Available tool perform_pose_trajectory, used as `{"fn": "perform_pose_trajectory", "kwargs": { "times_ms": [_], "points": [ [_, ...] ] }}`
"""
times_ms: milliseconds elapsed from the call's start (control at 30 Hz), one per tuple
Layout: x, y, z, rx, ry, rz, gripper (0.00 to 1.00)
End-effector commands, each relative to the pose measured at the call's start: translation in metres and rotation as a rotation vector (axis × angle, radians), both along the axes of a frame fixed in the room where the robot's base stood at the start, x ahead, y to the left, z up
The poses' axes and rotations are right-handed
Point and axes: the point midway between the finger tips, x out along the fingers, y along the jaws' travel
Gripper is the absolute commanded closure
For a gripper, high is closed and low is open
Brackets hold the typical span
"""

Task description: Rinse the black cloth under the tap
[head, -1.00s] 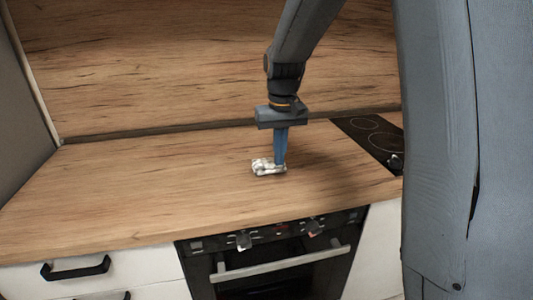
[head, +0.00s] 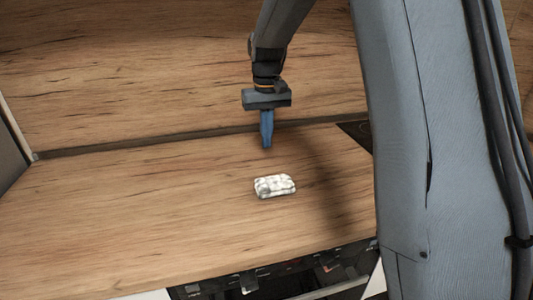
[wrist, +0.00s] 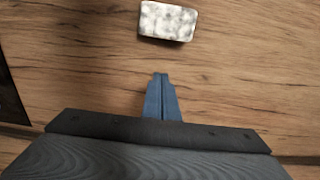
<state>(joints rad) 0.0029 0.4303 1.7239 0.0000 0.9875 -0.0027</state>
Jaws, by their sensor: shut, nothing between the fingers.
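My gripper (head: 266,145) is shut and empty, pointing down above the wooden worktop. Its blue fingers (wrist: 161,77) are together in the wrist view. A small white-and-grey mottled item (head: 275,186), shaped like a rounded block, lies on the worktop in front of the gripper. It also shows at the top of the wrist view (wrist: 168,21), apart from the fingertips. I cannot tell whether it is a folded cloth or a sponge. No black cloth and no tap show in any view.
The wooden worktop (head: 130,220) is clear to the left of the item. A wooden splashback (head: 120,70) rises behind it. A black hob (head: 357,132) shows partly at the right, beside my grey body. The oven front (head: 270,281) is below the worktop edge.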

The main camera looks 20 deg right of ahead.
Motion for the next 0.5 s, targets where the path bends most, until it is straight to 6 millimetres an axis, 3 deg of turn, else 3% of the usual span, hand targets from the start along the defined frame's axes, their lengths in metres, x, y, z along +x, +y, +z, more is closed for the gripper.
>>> {"fn": "perform_pose_trajectory", "kwargs": {
  "times_ms": [500],
  "points": [
    [-0.002,-0.001,-0.092,0.0,0.004,-0.002,1.0]
  ]
}}
